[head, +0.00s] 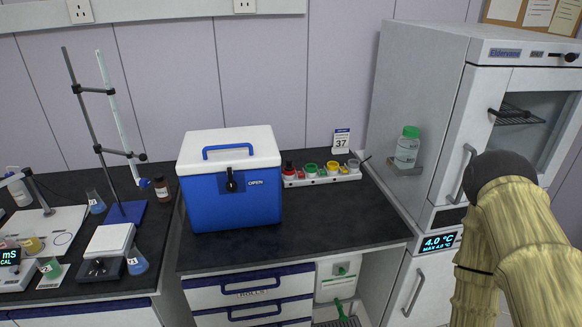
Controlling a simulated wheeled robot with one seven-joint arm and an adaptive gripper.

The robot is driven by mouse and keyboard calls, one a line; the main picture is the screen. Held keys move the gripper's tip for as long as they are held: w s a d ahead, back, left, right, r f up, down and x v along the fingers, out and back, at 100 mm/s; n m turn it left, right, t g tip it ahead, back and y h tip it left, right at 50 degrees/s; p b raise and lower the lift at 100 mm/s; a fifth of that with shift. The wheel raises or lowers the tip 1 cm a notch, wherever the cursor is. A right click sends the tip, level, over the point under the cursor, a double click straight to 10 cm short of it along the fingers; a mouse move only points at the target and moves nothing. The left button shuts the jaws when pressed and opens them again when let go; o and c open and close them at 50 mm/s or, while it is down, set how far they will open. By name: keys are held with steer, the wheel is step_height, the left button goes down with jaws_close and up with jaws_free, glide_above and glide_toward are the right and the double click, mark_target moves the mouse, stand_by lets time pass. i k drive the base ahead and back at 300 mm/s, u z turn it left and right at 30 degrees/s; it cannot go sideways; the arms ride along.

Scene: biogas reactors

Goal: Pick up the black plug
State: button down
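I cannot single out a black plug with certainty. A white rack (322,180) on the dark bench, right of the blue cool box, holds several small coloured pieces. At its left end is a dark-topped red piece (289,169); whether this dark top is a black plug is too small to tell. A green piece (311,169), a yellow-topped piece (333,167) and a greyish piece (353,165) sit further right. A thin dark thing lies by the rack's right end. My arm shows at the right in a beige sleeve; my gripper is not in view.
A blue cool box (235,200) with a white lid and black latch stands left of the rack. A white cabinet (420,110) bounds the right, with a green-capped bottle (407,147) on its side shelf. The bench (330,222) in front of the rack is clear.

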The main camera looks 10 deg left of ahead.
mark_target(289, 169)
steer(key=z, duration=2.2)
steer(key=i, duration=1.15)
steer(key=u, duration=3.5)
steer(key=i, duration=0.5)
steer(key=u, duration=0.05)
